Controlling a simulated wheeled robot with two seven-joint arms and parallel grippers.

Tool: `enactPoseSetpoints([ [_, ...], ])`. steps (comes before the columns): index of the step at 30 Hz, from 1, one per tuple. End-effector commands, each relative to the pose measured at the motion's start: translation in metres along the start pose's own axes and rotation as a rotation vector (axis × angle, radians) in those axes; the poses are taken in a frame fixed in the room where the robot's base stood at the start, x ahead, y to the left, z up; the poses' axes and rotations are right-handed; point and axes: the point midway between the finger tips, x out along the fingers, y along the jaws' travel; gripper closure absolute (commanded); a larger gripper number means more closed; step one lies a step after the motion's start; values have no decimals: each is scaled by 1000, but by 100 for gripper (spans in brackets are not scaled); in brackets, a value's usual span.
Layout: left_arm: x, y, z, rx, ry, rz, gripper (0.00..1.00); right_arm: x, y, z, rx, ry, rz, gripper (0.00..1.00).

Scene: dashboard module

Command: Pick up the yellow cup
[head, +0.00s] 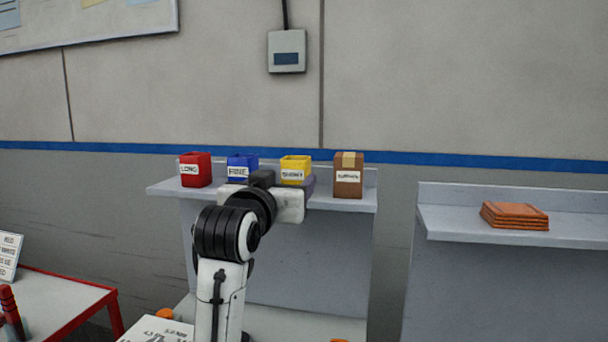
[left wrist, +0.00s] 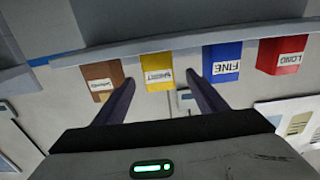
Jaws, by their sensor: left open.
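The yellow cup (head: 296,168) is a square, open-topped container with a white label, standing on a grey wall shelf (head: 165,188) between the blue and brown containers. My left gripper (head: 287,185) is in front of it and hides its lower part in the head view. In the left wrist view, which is turned upside down, the yellow cup (left wrist: 158,73) shows between the two dark fingers of my open left gripper (left wrist: 160,79). Whether the fingers reach around it is unclear; they are not closed on it. My right gripper is not in view.
On the same shelf stand a red cup (head: 195,170), a blue cup (head: 242,165) and a brown box (head: 348,176), close beside the yellow one. A right shelf (head: 450,225) holds stacked orange tiles (head: 515,216). A red-edged table (head: 65,300) is at lower left.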

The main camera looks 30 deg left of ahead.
Motion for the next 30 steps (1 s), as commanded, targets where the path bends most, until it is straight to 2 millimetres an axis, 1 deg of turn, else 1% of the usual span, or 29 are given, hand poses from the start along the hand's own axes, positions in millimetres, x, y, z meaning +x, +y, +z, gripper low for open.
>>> enactPoseSetpoints([
  [1, 8, 0, -1, 0, -2, 0, 34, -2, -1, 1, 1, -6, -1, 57],
  [3, 18, 0, -2, 0, -1, 0, 34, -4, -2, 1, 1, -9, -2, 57],
  [8, 29, 0, -1, 0, 0, 0, 34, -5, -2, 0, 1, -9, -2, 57],
  [11, 40, 2, -2, 1, -2, 0, 34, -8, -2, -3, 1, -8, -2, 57],
  [15, 61, 4, -4, 1, -2, 0, 34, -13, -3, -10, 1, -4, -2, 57],
  [18, 72, 3, -3, 1, 0, -1, 34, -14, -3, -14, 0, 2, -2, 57],
  [22, 79, 3, -2, 0, 1, -1, 34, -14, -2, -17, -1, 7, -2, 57],
  [28, 79, 4, -2, 0, 2, 0, 34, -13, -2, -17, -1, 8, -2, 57],
  [30, 79, 4, -2, 0, 1, 0, 46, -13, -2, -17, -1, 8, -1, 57],
])
